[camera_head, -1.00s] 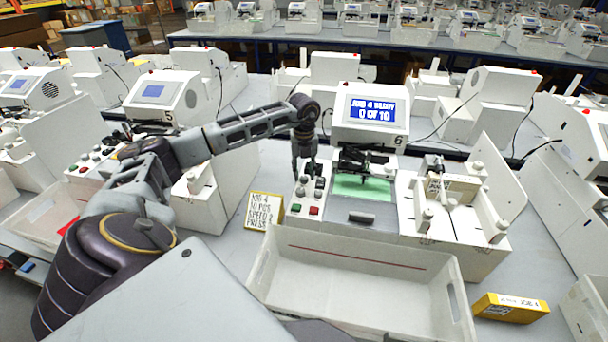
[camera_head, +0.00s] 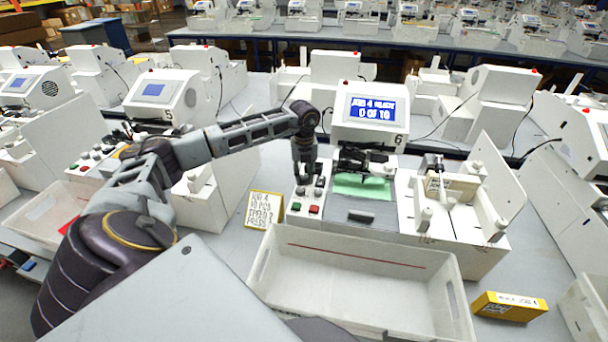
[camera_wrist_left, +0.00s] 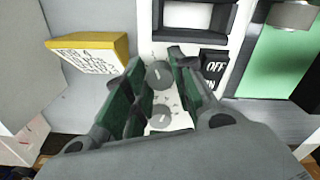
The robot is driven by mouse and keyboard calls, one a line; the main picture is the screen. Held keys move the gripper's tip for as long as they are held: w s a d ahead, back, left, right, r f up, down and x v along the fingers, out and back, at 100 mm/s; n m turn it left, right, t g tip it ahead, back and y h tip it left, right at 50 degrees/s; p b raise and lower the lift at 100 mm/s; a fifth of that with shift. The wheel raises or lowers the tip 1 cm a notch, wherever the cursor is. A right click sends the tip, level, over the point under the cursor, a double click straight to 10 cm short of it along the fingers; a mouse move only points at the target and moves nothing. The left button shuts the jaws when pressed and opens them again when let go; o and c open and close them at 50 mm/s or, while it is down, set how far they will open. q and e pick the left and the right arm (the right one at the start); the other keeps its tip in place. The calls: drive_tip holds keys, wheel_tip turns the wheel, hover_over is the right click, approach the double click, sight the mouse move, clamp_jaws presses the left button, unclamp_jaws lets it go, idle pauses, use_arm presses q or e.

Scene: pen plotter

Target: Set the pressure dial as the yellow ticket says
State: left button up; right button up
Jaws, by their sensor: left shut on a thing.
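The yellow ticket (camera_head: 264,208) stands left of the control panel (camera_head: 297,217). It seems to read job 4, 10 pcs, with speed and press lines whose numbers are hard to read. It also shows at the upper left in the left wrist view (camera_wrist_left: 92,54). My left gripper (camera_head: 306,180) points down over the panel. In the left wrist view its fingers (camera_wrist_left: 156,76) are shut on a grey dial (camera_wrist_left: 159,73) with a white pointer line. A second grey dial (camera_wrist_left: 163,118) sits below it in that view. I cannot read the dial labels. My right gripper is not in view.
The plotter's blue screen (camera_head: 371,109) seems to read job 4 ready, 0 of 10. A green sheet (camera_head: 362,187) lies under the plotter. A red button (camera_head: 314,209) and an off/on switch (camera_wrist_left: 214,68) are close by. An empty white bin (camera_head: 345,288) stands in front.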

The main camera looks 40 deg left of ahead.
use_arm(q)
drive_tip(key=shift+m, duration=0.5)
drive_tip(key=m+b, duration=0.1)
drive_tip(key=m, duration=0.2)
drive_tip(key=shift+b, duration=0.4)
drive_tip(key=m+b, duration=0.1)
drive_tip(key=m, duration=0.3)
drive_tip(key=shift+m, duration=0.3)
drive_tip(key=shift+r, duration=0.1)
drive_tip(key=o, duration=0.7)
drive_tip(key=shift+o, duration=0.2)
